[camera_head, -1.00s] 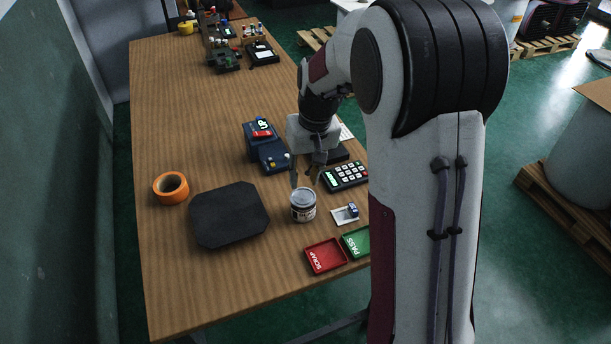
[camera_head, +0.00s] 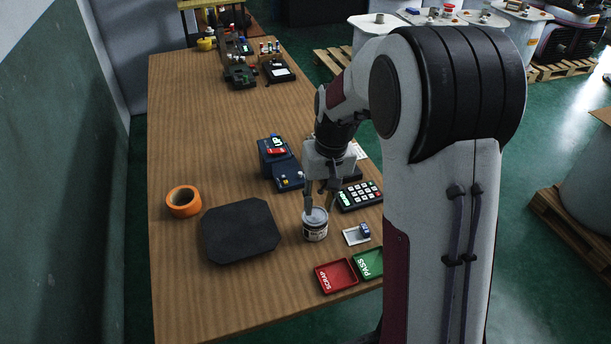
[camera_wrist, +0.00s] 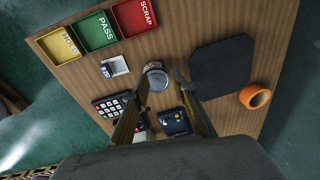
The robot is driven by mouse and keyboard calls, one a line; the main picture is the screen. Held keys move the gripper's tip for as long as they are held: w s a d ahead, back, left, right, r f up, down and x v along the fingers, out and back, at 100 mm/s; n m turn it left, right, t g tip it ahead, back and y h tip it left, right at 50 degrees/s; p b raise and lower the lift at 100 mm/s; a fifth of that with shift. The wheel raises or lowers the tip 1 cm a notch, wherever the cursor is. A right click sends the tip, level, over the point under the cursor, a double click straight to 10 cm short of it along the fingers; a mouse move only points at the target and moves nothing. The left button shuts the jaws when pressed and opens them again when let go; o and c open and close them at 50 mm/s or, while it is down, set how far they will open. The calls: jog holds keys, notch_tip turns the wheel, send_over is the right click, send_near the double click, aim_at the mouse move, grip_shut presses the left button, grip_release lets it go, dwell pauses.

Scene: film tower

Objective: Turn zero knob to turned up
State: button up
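A blue instrument (camera_head: 291,178) stands on the wooden table, with a raised back part carrying a lit display and a red piece. Small yellow and pale controls sit on its front; I cannot tell which is the zero knob. In the wrist view the instrument (camera_wrist: 174,121) lies between my fingers, partly hidden near the right finger. My gripper (camera_head: 321,206) is open and empty, its fingers pointing down, to the right of the instrument and close to the can. The wrist view shows my gripper's (camera_wrist: 163,80) fingertips wide apart.
A can (camera_head: 315,231) stands by the fingertips. A keypad device (camera_head: 360,196), a white pad with a small blue item (camera_head: 355,236), red SCRAP (camera_head: 336,276) and green PASS trays (camera_head: 368,263), a black mat (camera_head: 240,231) and orange tape (camera_head: 183,202) lie around.

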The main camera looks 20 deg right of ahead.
jog(key=w+f, duration=0.2)
jog(key=w+d+f, duration=0.1)
jog(key=w+f, duration=0.1)
jog(key=w, duration=0.1)
jog(key=shift+d+f, duration=0.2)
jog(key=shift+f, duration=0.05)
jog(key=w+d+f+n+t, duration=0.15)
jog(key=w+f, duration=0.25)
jog(key=w, duration=0.4)
jog(key=n+t, duration=0.2)
jog(key=n, duration=0.1)
send_near(300, 175)
jog(key=shift+w+d+r+m, duration=0.15)
jog(key=shift+w+m, duration=0.1)
jog(key=shift+w, duration=0.1)
jog(key=shift+x, duration=3.9)
grip_shut()
